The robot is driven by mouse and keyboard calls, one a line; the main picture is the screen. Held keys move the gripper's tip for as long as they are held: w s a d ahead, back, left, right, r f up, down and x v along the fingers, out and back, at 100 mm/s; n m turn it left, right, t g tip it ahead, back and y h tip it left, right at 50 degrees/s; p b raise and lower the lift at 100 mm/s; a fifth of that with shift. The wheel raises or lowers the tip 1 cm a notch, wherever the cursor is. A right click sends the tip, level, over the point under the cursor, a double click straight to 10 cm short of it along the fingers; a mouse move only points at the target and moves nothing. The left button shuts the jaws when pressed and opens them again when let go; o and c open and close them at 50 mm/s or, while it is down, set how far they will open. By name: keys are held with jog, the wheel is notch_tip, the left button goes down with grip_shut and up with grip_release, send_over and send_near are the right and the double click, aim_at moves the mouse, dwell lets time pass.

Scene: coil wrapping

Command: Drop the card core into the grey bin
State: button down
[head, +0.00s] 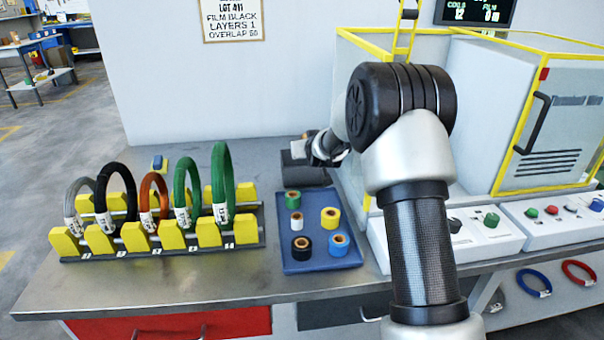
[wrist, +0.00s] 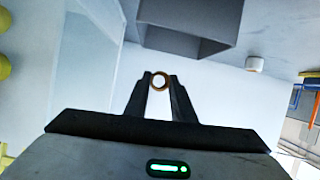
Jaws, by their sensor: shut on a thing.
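The card core (wrist: 167,79) is a small brown ring with an open centre, held between my fingertips in the wrist view. My gripper (wrist: 160,82) is shut on it. The grey bin (wrist: 190,12) shows at the top of the wrist view, just beyond the fingertips, and the core appears outside its outline. In the head view the dark grey bin (head: 302,176) stands at the back of the bench, partly covered by my gripper (head: 312,150). The core cannot be made out there, and its height relative to the bin's rim is unclear.
A blue tray (head: 294,262) with several tape rolls lies in front of the bin. A rack (head: 160,250) of coloured coils stands at left. A yellow-framed machine (head: 545,120) and control boxes (head: 455,236) are at right. Bare bench lies between rack and bin.

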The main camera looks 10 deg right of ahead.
jog(key=shift+f, duration=0.15)
jog(key=c, duration=1.4)
grip_release()
jog(key=shift+c, duration=0.2)
jog(key=p+v, duration=0.2)
jog(key=v, duration=1.5)
jog(key=shift+s, duration=0.15)
jog(key=shift+r, duration=0.2)
